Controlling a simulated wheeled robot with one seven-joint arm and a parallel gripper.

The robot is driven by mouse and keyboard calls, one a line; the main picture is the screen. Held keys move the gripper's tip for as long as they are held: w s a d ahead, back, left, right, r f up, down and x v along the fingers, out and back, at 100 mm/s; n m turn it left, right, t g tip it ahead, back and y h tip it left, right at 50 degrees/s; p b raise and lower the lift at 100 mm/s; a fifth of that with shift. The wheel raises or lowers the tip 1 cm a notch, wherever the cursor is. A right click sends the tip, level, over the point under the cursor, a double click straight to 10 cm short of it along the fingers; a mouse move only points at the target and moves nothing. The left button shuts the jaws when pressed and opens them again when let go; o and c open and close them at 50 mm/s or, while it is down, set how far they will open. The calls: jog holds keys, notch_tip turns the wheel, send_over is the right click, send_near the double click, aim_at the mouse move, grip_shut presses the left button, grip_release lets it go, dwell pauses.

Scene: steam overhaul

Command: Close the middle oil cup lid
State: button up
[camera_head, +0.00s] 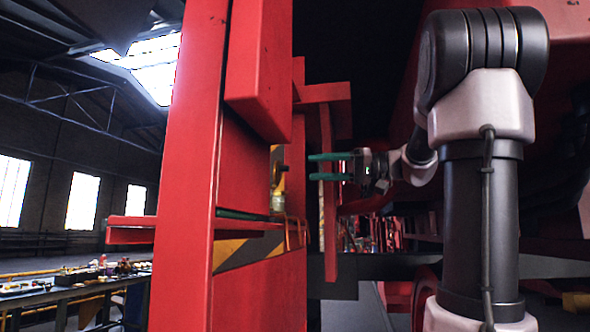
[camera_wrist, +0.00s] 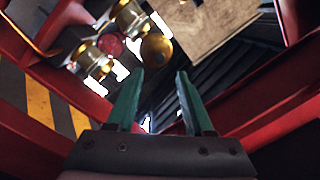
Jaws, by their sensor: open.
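Brass oil cups show in the upper left of the wrist view: one cup (camera_wrist: 90,56) and another (camera_wrist: 126,18) above it. A round brass piece (camera_wrist: 157,48), possibly a raised lid, lies just beyond my fingertips. I cannot tell for sure which cup is the middle one. In the head view a small brass and pale cup (camera_head: 277,201) stands on a red ledge, with a brass round piece (camera_head: 277,172) above it. My gripper (camera_head: 312,167) has green fingers spread apart and empty, pointing left toward the brass parts. It also shows in the wrist view (camera_wrist: 162,72), apart from the brass piece.
A red upright frame (camera_head: 186,170) fills the middle left, with a hanging red bar (camera_head: 327,190) close to my gripper. A yellow-black striped strip (camera_head: 248,250) runs below the ledge. A wooden board (camera_wrist: 205,25) lies beyond the fingers. A cluttered workbench (camera_head: 75,280) stands far left.

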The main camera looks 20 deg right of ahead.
jog(key=x, duration=0.6)
jog(key=shift+a, duration=0.25)
jog(key=shift+w, duration=0.1)
jog(key=shift+c, duration=0.4)
grip_shut()
